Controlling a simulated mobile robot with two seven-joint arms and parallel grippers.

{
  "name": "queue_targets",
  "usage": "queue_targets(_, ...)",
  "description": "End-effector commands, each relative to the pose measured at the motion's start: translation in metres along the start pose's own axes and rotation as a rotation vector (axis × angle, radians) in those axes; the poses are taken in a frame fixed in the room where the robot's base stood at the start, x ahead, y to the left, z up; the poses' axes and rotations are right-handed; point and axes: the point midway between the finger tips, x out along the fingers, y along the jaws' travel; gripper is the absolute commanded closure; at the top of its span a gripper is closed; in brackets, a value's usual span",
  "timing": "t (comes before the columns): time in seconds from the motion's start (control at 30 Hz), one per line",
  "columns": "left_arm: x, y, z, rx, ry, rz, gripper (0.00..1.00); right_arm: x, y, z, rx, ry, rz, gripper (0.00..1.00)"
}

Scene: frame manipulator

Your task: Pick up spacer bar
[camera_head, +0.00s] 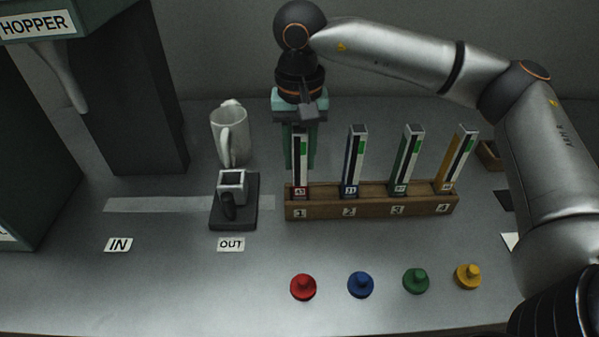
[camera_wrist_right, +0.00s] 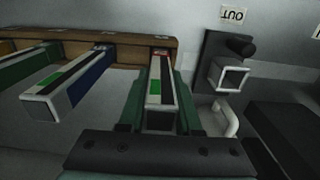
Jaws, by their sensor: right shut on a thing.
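The spacer bars stand upright in a wooden rack (camera_head: 372,202) with slots numbered 1 to 4. The red-edged bar (camera_head: 300,168) stands in slot 1. My right gripper (camera_head: 302,148) reaches down from behind it and is shut on it, with its green fingers on both sides. In the right wrist view the red bar (camera_wrist_right: 161,93) lies between the fingers of the gripper (camera_wrist_right: 160,105). The blue bar (camera_head: 352,160), the green bar (camera_head: 408,160) and the yellow bar (camera_head: 458,160) stand in slots 2, 3 and 4. My left gripper is not in view.
A black block with a square metal socket (camera_head: 233,184) stands left of the rack, with a white mug (camera_head: 231,135) behind it. Red (camera_head: 303,287), blue (camera_head: 360,285), green (camera_head: 416,281) and yellow (camera_head: 467,277) knobs line the front. A hopper machine stands at left.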

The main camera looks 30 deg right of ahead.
Motion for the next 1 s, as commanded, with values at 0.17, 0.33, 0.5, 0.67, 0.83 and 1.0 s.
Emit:
queue_targets(0.17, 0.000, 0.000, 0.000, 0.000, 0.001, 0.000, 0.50, 0.000, 0.000, 0.000, 0.000, 0.000, 0.000, 1.00)
queue_targets(0.33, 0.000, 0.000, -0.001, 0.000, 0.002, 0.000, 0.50, 0.000, 0.000, 0.000, 0.000, 0.000, 0.000, 1.00)
queue_targets(0.5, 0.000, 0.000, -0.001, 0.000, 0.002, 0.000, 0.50, -0.001, 0.000, 0.000, 0.000, 0.001, -0.001, 1.00)
queue_targets(0.67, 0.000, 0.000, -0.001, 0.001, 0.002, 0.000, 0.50, -0.006, -0.001, 0.000, 0.000, 0.001, -0.001, 1.00)
queue_targets(0.83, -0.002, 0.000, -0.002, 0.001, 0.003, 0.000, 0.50, -0.034, -0.001, -0.001, 0.000, 0.004, -0.003, 1.00)
queue_targets(1.0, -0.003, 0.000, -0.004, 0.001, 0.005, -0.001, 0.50, -0.069, -0.001, -0.001, -0.001, 0.003, -0.002, 1.00)
